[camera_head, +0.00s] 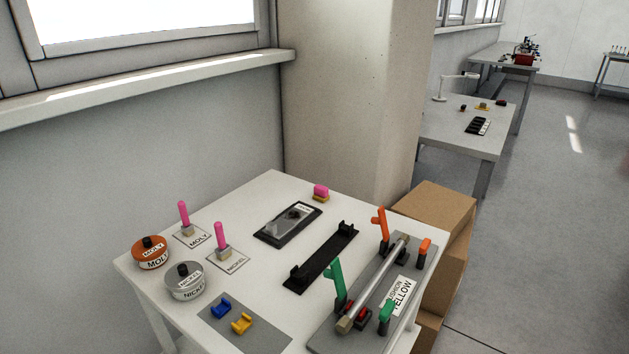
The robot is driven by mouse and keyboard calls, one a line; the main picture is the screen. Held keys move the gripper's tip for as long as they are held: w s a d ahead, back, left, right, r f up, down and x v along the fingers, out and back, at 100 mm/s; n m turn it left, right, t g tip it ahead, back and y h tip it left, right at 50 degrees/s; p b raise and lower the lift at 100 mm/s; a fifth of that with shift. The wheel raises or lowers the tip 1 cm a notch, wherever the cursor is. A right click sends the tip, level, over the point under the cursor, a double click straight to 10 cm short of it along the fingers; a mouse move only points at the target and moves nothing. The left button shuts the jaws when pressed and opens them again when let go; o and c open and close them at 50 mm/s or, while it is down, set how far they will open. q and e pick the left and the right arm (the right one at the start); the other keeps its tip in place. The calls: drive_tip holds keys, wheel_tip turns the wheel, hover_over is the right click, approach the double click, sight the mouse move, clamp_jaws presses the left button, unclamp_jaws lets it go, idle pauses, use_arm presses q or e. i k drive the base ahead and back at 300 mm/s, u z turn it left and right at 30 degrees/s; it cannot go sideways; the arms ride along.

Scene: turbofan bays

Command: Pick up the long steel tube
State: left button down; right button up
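The long steel tube (373,280) is a slim grey bar with a tan fitting at its near end. It lies lengthwise along a grey fixture plate (333,333) at the right side of the white table. An orange upright lever (380,223) stands near its far end and a green upright lever (335,279) near its near end. A smaller orange block (424,247) and a green block (386,312) sit to its right. Neither of my grippers shows in the head view.
The white table (262,200) also holds a black cradle (322,257), a dark tray (288,222), MOLY (150,253) and NICKEL (184,281) tins, two pink-handled brushes, and a grey mat (215,325) with blue and yellow clips. Cardboard boxes (447,212) stand against the right side.

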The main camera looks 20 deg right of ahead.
sight(345, 322)
drive_tip(key=k, duration=0.5)
drive_tip(key=u, duration=1.25)
drive_tip(key=i, duration=2.15)
drive_tip(key=z, duration=3.55)
